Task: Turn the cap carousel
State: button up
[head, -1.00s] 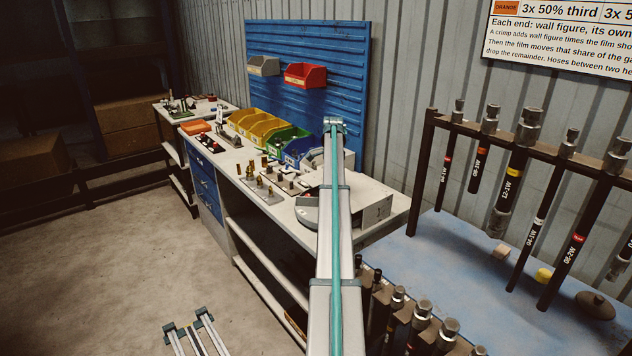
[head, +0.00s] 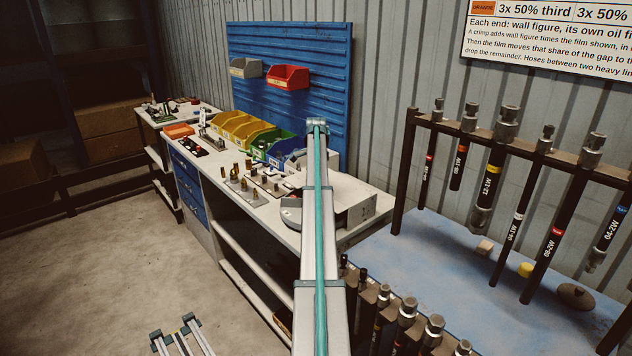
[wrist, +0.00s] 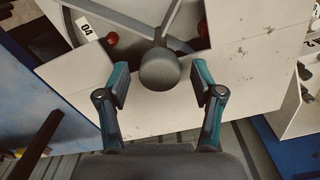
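The cap carousel is a grey disc in a pale housing (wrist: 245,75); in the wrist view a white "04" tag (wrist: 84,28) and red caps (wrist: 110,38) show on it. Grey spokes meet near a round dark grey knob (wrist: 158,68). My gripper (wrist: 160,84) is open, its two teal-padded fingers on either side of the knob, with a visible gap on each side. I cannot tell whether the fingertips are level with the knob. In the head view my arm hides part of the carousel (head: 291,216) and its housing (head: 357,212); my gripper does not show there.
Yellow, green and blue bins (head: 240,130) and small fittings (head: 250,183) stand on the bench left of the carousel. A blue panel (head: 300,100) rises behind. A rack of hoses (head: 490,185) stands on the blue table at right. Open floor (head: 90,270) lies left.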

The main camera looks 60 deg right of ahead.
notch_tip(320, 180, up, 12)
dwell(0.7)
dwell(0.4)
